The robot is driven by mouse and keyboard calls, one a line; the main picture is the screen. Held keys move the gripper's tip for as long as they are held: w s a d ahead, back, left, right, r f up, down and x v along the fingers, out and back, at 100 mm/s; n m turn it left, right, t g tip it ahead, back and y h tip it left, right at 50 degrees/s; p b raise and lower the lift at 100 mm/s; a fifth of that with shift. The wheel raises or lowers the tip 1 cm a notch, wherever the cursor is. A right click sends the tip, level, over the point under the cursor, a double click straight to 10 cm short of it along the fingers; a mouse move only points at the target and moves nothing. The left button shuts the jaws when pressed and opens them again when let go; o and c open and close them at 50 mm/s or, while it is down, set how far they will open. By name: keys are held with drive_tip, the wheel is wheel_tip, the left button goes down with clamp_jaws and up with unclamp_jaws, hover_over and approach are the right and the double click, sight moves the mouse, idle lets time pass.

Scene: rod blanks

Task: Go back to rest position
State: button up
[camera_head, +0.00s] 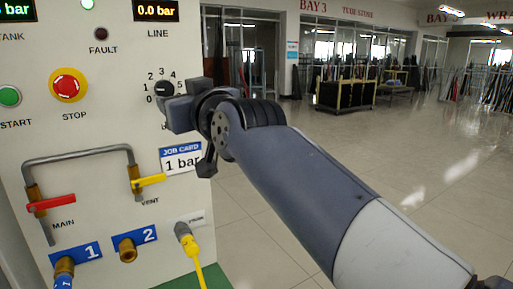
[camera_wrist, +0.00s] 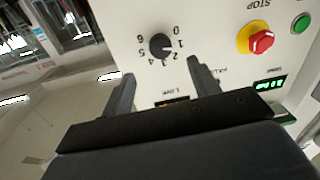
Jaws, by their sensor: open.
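My gripper (camera_head: 182,112) is at the control panel (camera_head: 110,185), just below and right of a black numbered knob (camera_head: 163,89) in the head view. In the wrist view, which shows the panel upside down, the two fingers of my gripper (camera_wrist: 162,68) are spread wide and empty. The knob (camera_wrist: 161,45) lies beyond the fingertips, apart from them. Its pointer appears to face the 1. My arm (camera_head: 300,180) reaches in from the lower right and hides part of the panel's right side.
The panel carries a red stop button (camera_head: 68,85), a green start button (camera_head: 9,96), a red main lever (camera_head: 51,203), a yellow vent lever (camera_head: 148,181) and a "1 bar" job card (camera_head: 181,158). The line display (camera_head: 156,9) reads 0.0 bar. Open floor (camera_head: 430,150) lies right.

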sight(165, 92)
drive_tip(key=p+x, duration=0.2)
drive_tip(key=x, duration=0.7)
drive_tip(key=shift+w+a+r, duration=0.15)
drive_tip(key=shift+a, duration=0.05)
drive_tip(key=shift+r+m+p, duration=0.1)
drive_tip(key=shift+m+p, duration=0.9)
drive_tip(key=shift+f+m+p, duration=0.15)
drive_tip(key=shift+m+p, duration=0.75)
drive_tip(key=shift+m, duration=0.05)
drive_tip(key=shift+f+m+p, duration=0.15)
drive_tip(key=shift+m+p, duration=0.75)
drive_tip(key=shift+m, duration=0.05)
drive_tip(key=shift+r+m+p, duration=0.15)
drive_tip(key=shift+m+p, duration=0.35)
drive_tip(key=shift+p, duration=0.05)
drive_tip(key=m+p, duration=0.1)
drive_tip(key=m, duration=0.1)
drive_tip(key=shift+a+m+t, duration=0.1)
drive_tip(key=shift+m+t, duration=0.2)
drive_tip(key=shift+t, duration=0.1)
drive_tip(key=shift+m+p, duration=0.4)
drive_tip(key=shift+m, duration=1)
